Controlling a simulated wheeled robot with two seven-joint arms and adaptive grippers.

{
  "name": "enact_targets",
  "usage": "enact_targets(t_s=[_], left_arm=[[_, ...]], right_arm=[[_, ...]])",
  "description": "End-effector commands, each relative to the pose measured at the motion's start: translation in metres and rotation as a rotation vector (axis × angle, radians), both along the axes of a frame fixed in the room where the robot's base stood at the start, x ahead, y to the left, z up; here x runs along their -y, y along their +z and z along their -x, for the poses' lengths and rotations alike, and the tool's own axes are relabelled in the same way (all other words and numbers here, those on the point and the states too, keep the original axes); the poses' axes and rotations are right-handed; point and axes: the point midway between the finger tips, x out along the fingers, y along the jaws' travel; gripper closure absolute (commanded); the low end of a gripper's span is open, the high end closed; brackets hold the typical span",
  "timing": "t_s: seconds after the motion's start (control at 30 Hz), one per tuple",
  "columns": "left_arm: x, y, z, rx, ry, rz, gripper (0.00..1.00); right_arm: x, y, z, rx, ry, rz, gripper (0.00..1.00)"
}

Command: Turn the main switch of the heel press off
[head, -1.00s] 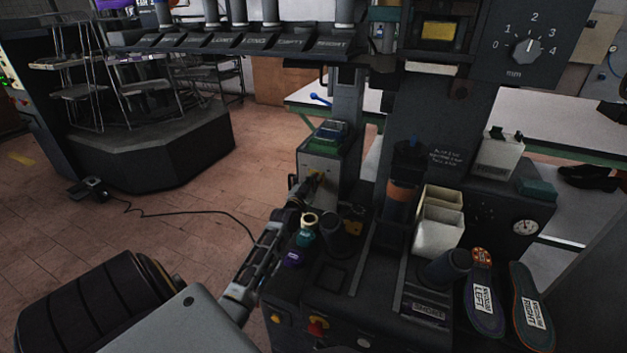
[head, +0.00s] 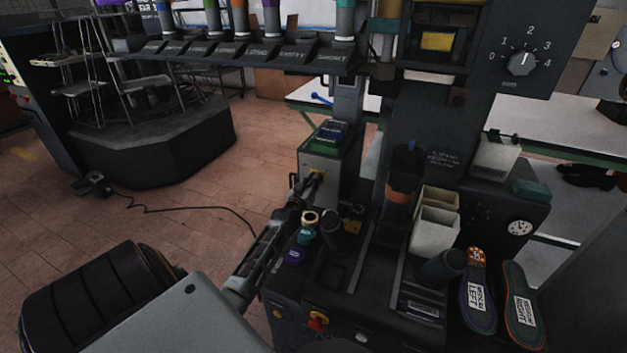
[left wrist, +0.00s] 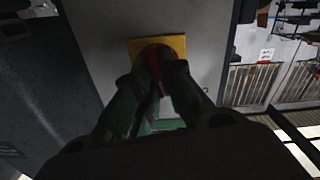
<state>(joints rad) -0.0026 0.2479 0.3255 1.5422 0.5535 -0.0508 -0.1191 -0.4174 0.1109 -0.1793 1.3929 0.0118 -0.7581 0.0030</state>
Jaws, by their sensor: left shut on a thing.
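The main switch shows in the left wrist view as a red knob (left wrist: 155,72) on a yellow plate (left wrist: 177,44). It sits on the front of a grey box (head: 318,167) at the left of the heel press (head: 425,155). My left gripper (head: 314,180) is at this plate in the head view. In the left wrist view the two fingers (left wrist: 158,78) are shut on the red knob from both sides. The fingers hide much of the knob, so I cannot tell its exact setting. My right gripper is not in view.
Small coloured bottles (head: 307,229) and a dark cup (head: 331,234) stand close beside my left arm. A red and yellow control (head: 318,320) is on the press's lower front. White bins (head: 436,232) and two insoles (head: 477,303) lie to the right.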

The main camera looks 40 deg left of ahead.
Motion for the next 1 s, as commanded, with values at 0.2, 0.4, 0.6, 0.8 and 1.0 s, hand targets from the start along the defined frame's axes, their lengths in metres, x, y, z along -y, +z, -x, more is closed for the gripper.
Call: enact_targets(t_s=[0.2,0.4,0.6,0.8,1.0], left_arm=[[-0.001,0.001,0.0,0.039,0.0,0.129,1.0],[-0.002,0.0,0.001,0.086,0.001,0.274,1.0],[-0.002,-0.001,0.001,0.133,0.0,0.424,1.0],[-0.003,-0.002,0.001,0.166,0.0,0.522,1.0],[-0.004,-0.002,0.001,0.18,0.001,0.568,1.0]], right_arm=[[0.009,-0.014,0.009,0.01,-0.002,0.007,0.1],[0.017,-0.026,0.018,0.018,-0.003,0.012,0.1],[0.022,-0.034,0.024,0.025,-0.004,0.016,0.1],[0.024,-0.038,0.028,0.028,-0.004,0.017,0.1],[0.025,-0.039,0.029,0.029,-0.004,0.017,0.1]])
